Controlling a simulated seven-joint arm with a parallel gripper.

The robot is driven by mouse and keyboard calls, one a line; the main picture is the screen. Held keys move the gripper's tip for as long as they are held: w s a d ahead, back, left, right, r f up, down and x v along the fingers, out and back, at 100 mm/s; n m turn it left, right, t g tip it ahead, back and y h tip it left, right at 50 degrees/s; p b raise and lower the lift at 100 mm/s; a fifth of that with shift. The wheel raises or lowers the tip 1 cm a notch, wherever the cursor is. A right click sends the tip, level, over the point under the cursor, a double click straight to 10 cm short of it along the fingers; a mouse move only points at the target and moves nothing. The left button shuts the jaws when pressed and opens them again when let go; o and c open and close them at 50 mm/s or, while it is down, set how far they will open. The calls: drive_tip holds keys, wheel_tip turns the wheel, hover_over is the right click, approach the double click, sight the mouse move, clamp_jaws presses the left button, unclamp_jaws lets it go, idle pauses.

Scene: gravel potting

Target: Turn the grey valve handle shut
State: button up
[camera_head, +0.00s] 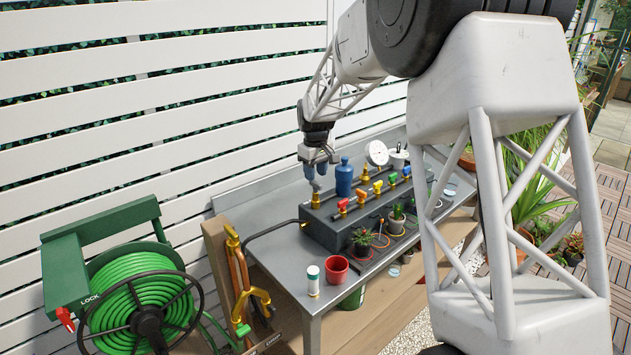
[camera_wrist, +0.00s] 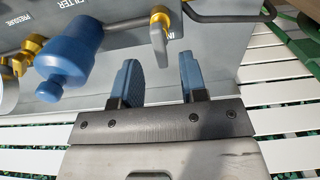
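The grey valve handle (camera_wrist: 159,44) sits on a brass valve body (camera_wrist: 162,15) at the inlet end of the dark manifold box. In the head view the handle (camera_head: 316,185) shows small and partly under my gripper. My gripper (camera_wrist: 157,66) has two blue fingers, spread apart with nothing between their pads. The handle's free end points towards the gap between the fingertips and lies close to it. I cannot tell whether either finger touches it. In the head view my gripper (camera_head: 320,168) is just above the brass valve (camera_head: 316,201).
A blue filter (camera_head: 344,178) stands close beside the valve; it also shows in the wrist view (camera_wrist: 69,58). A row of coloured valves, a gauge (camera_head: 377,153) and small potted plants share the bench. A red pot (camera_head: 336,269) and a green hose reel (camera_head: 148,305) are nearer.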

sight(316, 182)
drive_tip(key=shift+f, duration=1.65)
clamp_jaws()
